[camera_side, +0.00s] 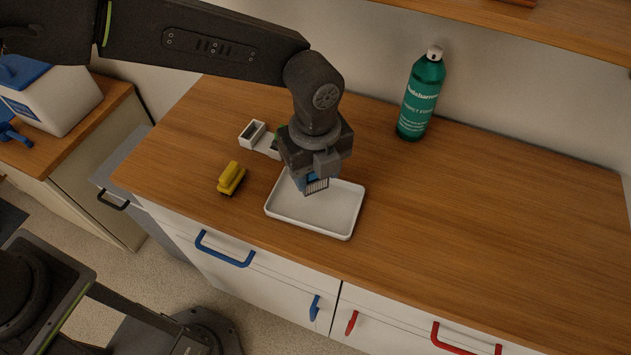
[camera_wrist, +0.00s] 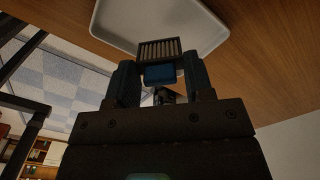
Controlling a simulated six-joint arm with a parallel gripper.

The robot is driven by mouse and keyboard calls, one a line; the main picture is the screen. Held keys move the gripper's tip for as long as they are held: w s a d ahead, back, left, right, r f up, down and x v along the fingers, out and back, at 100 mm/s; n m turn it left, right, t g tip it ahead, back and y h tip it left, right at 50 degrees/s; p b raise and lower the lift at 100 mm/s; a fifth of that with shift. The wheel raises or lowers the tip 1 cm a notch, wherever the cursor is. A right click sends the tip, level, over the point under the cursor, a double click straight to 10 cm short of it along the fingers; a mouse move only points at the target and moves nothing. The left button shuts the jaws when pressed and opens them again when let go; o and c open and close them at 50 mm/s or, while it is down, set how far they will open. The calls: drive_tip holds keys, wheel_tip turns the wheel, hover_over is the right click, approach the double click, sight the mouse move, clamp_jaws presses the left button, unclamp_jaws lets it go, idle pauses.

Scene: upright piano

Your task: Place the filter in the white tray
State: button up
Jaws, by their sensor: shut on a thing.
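The filter (camera_side: 316,186) is a small blue block with a grey slatted face. My gripper (camera_side: 311,180) is shut on it and points down over the back left part of the white tray (camera_side: 322,213). The tray is shallow, rectangular and empty where I can see its floor. In the wrist view the filter (camera_wrist: 159,50) sits between the fingertips of my gripper (camera_wrist: 159,75), with the tray (camera_wrist: 195,12) behind it. The filter looks to be above the tray floor, but I cannot tell the exact gap. My gripper hides part of the tray's back edge.
A yellow object (camera_side: 231,178) lies left of the tray on the wooden counter (camera_side: 480,215). A white holder with compartments (camera_side: 254,134) stands behind it, partly hidden by my gripper. A green bottle (camera_side: 420,95) stands near the wall. The counter's right side is clear.

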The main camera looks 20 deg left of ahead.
sight(316, 177)
drive_tip(key=shift+f, duration=2.05)
drive_tip(key=o, duration=0.9)
drive_tip(key=shift+f, duration=0.1)
wheel_tip(316, 177, up, 12)
drive_tip(key=shift+r, duration=0.1)
